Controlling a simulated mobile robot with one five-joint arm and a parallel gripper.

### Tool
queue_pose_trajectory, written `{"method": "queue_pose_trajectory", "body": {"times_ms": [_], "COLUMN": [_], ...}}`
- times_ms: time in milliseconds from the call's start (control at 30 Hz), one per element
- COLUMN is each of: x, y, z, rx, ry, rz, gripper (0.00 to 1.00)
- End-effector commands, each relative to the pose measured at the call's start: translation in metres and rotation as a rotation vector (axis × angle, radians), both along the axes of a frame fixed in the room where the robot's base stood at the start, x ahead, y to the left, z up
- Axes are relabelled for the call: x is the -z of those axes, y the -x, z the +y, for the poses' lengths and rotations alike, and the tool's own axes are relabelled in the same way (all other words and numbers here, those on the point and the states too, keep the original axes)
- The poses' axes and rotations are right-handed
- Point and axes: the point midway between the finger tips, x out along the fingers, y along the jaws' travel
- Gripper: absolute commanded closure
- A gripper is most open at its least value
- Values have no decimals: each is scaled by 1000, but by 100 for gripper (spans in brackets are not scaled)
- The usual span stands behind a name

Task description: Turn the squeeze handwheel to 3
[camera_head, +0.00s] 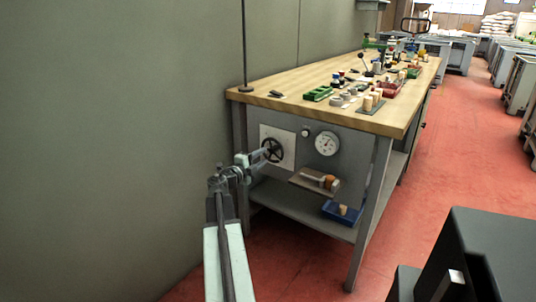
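The black handwheel (274,150) is on a pale square plate (289,146) on the end panel of the workbench. A round white dial (327,143) is to the right of it; its markings are too small to read. My arm reaches up from the bottom, and my gripper (262,154) is at the left side of the wheel. It overlaps the wheel's left rim in this view. I cannot tell whether it touches the rim, or whether its fingers are open or shut.
The wooden bench top (290,91) carries several corks, trays and small tools. Below the dial, a small shelf (303,183) holds a cork-coloured piece. A blue bin (342,213) sits on the lower shelf. A green-grey wall (110,130) stands close on the left.

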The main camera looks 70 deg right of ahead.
Motion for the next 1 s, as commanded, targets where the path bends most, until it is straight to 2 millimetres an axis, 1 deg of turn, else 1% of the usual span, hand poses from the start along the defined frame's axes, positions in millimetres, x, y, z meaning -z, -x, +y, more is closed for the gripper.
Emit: {"method": "queue_pose_trajectory", "body": {"times_ms": [33, 100, 333, 400, 467, 567, 600, 667, 700, 767, 800, 867, 900, 967, 1000], "x": [0, 0, 0, 0, 0, 0, 0, 0, 0, 0, 0, 0, 0, 0, 0], "y": [-1, -2, -2, -2, -2, -2, -2, -2, -2, -2, -2, -1, -1, -1, -1], "z": [7, 10, 9, 9, 9, 9, 9, 9, 9, 9, 10, 10, 10, 10, 10], "rx": [-1, 1, 1, 1, 0, -1, -2, -2, -3, -4, -5, -5, -6, -7, -8], "ry": [0, 0, -1, -12, -38, -114, -153, -213, -253, -312, -352, -412, -451, -512, -552], "rz": [0, 0, 4, 47, 144, 433, 580, 806, 958, 1186, 1336, 1563, 1714, 1941, 2091], "gripper": [66, 66, 66, 66, 66, 66, 66, 66, 66, 66, 66, 66, 66, 66, 66]}}
